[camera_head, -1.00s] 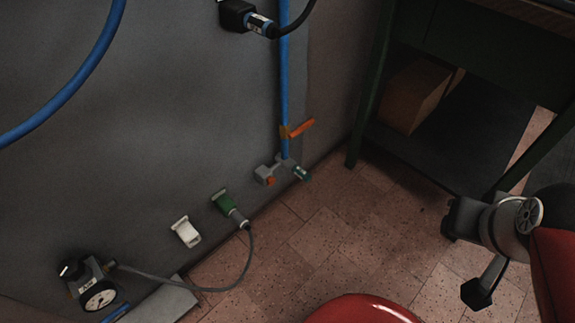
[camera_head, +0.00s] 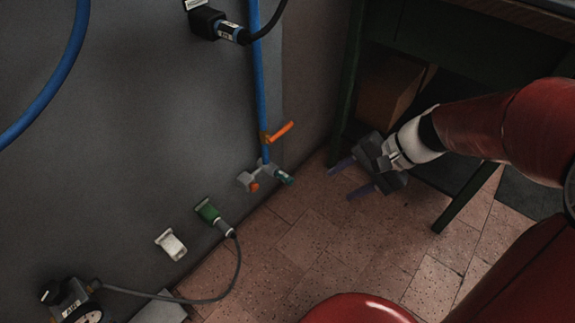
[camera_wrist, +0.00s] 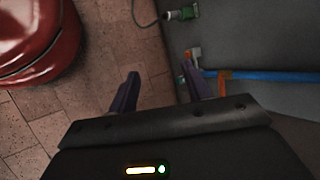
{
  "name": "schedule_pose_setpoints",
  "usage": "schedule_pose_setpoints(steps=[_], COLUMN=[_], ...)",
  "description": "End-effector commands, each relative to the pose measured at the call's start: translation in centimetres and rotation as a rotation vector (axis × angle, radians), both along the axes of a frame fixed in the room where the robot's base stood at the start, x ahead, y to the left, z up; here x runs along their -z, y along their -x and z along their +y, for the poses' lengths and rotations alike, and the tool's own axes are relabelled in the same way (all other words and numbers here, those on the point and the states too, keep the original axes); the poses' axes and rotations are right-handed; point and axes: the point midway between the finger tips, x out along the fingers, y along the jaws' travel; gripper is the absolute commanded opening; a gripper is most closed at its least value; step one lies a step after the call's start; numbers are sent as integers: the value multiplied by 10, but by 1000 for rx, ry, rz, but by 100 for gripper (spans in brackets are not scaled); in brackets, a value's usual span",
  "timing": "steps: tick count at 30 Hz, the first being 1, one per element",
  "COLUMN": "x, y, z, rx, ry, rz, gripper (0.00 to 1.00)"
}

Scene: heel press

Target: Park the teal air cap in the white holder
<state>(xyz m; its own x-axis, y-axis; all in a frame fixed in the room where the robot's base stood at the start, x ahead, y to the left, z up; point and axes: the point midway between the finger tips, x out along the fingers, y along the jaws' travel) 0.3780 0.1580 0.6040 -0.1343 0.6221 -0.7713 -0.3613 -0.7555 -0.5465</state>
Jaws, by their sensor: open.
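The teal air cap (camera_head: 285,178) sits on the right end of the small grey valve fitting (camera_head: 262,176), low on the grey wall. The white holder (camera_head: 171,244) is on the wall, lower left of the fitting, and looks empty. My gripper (camera_head: 343,181) is open and empty, right of the cap and apart from it, its fingers pointing left toward the wall. In the wrist view my gripper (camera_wrist: 160,70) shows both fingers spread, with the fitting (camera_wrist: 195,52) just beyond the right finger.
A green holder (camera_head: 207,211) with a grey plug and hanging cable is beside the white holder. A blue pipe (camera_head: 259,80) with an orange lever (camera_head: 278,132) rises above the fitting. A green bench (camera_head: 345,80) stands behind my gripper. A gauge unit (camera_head: 72,305) is lower left.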

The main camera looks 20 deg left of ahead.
Motion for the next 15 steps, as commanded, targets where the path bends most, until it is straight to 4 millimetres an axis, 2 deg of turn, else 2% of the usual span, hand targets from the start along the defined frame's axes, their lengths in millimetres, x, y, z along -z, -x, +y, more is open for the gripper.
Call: schedule_pose_setpoints(steps=[1,6,11,15], x=[16,57,107,162], y=[-12,-50,-87,-117], z=[14,59,92,111], rx=[31,164,331,511], ry=[-66,-290,-491,-652], rz=[82,313,518,679], gripper=[49,49,49,49])
